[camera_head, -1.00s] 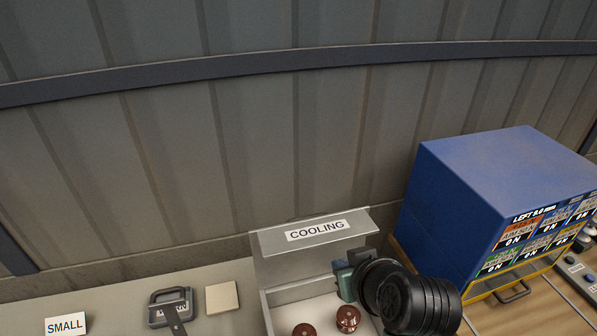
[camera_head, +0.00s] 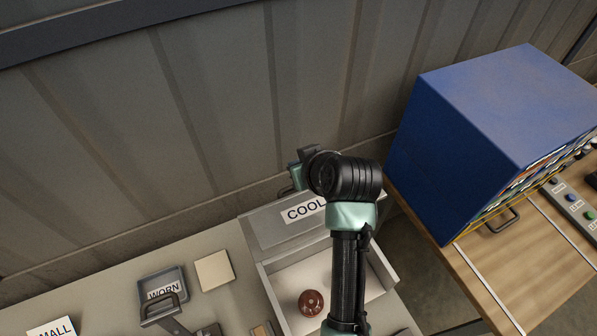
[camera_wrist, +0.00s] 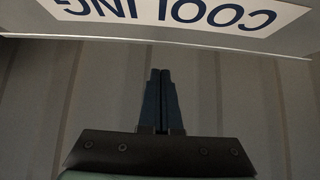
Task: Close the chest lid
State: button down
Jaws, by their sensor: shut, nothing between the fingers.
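The grey chest (camera_head: 270,292) stands on the bench with its lid (camera_head: 262,228) raised open at the back, labelled COOLING. A brown-red insulator (camera_head: 311,303) lies inside; my arm hides part of the interior. My gripper (camera_head: 295,178) is at the lid's upper edge in the head view, partly hidden by my wrist. In the wrist view its fingers (camera_wrist: 160,74) are shut and empty, just short of the edge of the lid (camera_wrist: 290,42), whose label is upside down. I cannot tell whether they touch the lid.
A blue cabinet (camera_head: 480,130) stands on a wooden bench to the right. A dark tray marked WORN (camera_head: 163,284), a beige square block (camera_head: 214,271) and a card (camera_head: 55,328) are left of the chest. The corrugated wall (camera_head: 200,130) rises close behind.

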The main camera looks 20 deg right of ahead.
jog(key=shift+s+f+p, duration=0.15)
jog(key=shift+f+p, duration=0.8)
jog(key=shift+s+f+p, duration=0.15)
jog(key=shift+f+p, duration=0.75)
jog(key=shift+f+b, duration=0.15)
jog(key=shift+b, duration=0.4)
